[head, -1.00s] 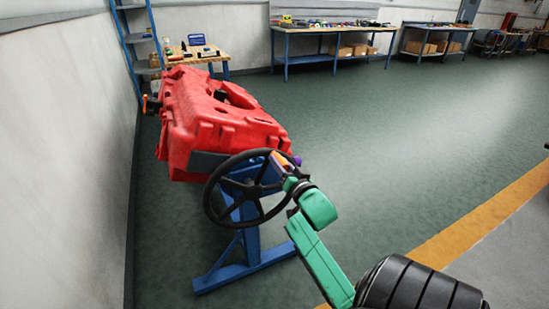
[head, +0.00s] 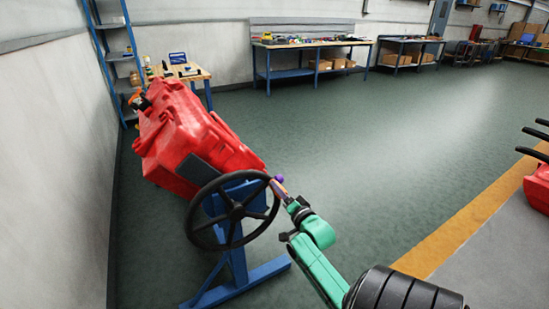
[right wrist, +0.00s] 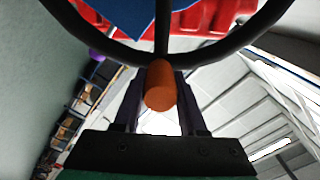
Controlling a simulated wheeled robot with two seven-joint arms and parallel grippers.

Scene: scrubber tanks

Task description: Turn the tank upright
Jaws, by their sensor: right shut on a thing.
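The red tank (head: 205,135) is mounted on a blue stand (head: 238,262) near the left wall and sits tilted, not level. A black handwheel (head: 236,211) is at the tank's near end. The wheel's rim also crosses the top of the right wrist view (right wrist: 215,52). My right gripper (head: 279,189) is at the right upper part of the rim. In the right wrist view its two dark fingers are shut around the wheel's orange handle (right wrist: 160,90). A small purple ball (head: 279,178) shows beside the handle. My left gripper is out of view.
A wall and blue shelf (head: 112,55) stand close on the left. A small wooden table (head: 183,74) is behind the tank, with workbenches (head: 310,62) along the back. Another red object (head: 540,187) with black bars is at the right edge. The floor between is clear.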

